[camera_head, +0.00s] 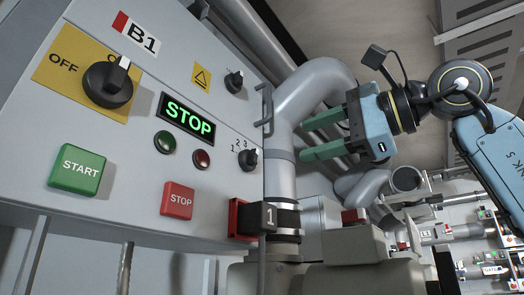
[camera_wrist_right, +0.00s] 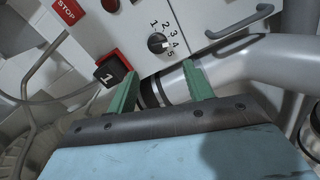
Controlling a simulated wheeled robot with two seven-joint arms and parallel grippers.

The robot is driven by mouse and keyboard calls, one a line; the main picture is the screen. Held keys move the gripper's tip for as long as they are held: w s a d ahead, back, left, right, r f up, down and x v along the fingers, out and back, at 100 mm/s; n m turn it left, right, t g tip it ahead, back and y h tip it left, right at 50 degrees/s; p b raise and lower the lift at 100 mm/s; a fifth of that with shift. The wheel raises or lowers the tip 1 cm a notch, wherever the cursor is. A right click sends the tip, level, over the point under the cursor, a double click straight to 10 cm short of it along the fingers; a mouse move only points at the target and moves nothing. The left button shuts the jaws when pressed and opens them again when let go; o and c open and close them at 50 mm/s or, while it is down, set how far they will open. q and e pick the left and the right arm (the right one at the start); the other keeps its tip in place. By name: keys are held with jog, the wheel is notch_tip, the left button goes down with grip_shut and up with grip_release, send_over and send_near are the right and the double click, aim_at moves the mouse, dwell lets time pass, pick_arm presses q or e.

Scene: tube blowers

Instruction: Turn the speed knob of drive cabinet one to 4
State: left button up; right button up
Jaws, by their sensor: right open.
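The speed knob (camera_head: 248,159) is a small black dial on the grey drive cabinet (camera_head: 130,205), with numbers around it. In the right wrist view the knob (camera_wrist_right: 157,42) shows beside numbers 1 to 5; which number its pointer marks is too small to tell. My right gripper (camera_head: 305,138) has green fingers, spread apart and empty, to the right of the cabinet face in the head view and apart from the knob. In the wrist view its fingertips (camera_wrist_right: 160,70) lie just below the knob in the picture. My left gripper is not in view.
A thick grey pipe (camera_head: 315,82) runs beside the cabinet, near my right gripper. A black block marked 1 (camera_head: 268,218) sits below the knob. The panel also has a lit STOP display (camera_head: 187,117), green START button (camera_head: 78,171), red STOP button (camera_head: 178,200) and OFF switch (camera_head: 107,86).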

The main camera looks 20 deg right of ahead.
aim_at(257, 156)
jog(key=p+x, duration=0.3)
jog(key=x, duration=0.8)
jog(key=shift+a, duration=0.1)
